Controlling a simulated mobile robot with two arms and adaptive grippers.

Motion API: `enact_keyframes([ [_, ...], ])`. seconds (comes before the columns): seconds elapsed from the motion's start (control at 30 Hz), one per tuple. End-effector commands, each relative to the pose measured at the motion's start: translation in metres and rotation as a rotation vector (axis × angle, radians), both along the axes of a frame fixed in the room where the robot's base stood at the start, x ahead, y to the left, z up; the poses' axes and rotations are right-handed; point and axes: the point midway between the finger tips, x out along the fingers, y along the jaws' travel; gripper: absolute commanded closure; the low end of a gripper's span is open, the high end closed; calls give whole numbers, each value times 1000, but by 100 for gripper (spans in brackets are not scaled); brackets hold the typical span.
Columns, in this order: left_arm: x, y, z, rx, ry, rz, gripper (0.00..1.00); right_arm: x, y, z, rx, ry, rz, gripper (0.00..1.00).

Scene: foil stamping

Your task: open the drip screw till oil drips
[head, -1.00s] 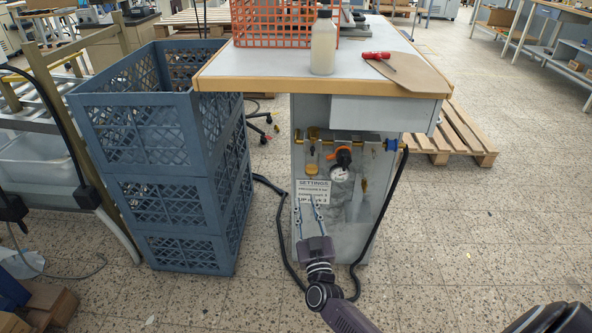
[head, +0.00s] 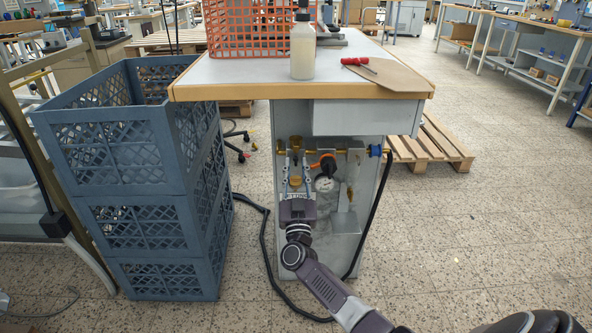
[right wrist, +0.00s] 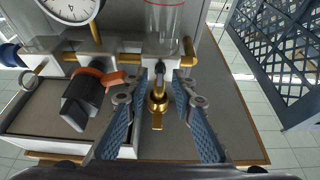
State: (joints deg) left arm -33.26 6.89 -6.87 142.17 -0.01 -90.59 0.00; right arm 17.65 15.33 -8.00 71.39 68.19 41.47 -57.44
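The brass drip screw (right wrist: 157,118) sits on top of the lubricator at the left end of the air unit. It has a small flat wing. In the head view the brass top of this unit (head: 295,142) shows between my fingers. My right gripper (head: 294,158) is open. In the right wrist view its fingers (right wrist: 158,112) stand on either side of the screw, with gaps on both sides. The clear lubricator bowl (right wrist: 165,15) shows at the top of that view. No drops can be made out. My left gripper is not in view.
An orange-and-black valve knob (right wrist: 85,95) and a pressure gauge (right wrist: 72,8) are close beside the lubricator. The bench top (head: 240,75) overhangs the unit. Blue crates (head: 140,220) stand left. A black hose (head: 262,240) hangs near the cabinet.

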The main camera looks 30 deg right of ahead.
Motion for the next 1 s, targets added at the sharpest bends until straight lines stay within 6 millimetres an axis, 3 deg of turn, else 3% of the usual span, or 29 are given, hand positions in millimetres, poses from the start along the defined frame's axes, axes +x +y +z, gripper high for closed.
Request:
enact_keyframes([
  [0.23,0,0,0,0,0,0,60,1,-1,1,0,0,0,76],
  [0.47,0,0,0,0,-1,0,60,1,-1,0,0,0,0,100],
  [1.0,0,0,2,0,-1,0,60,1,1,0,67,-39,-1,100],
])
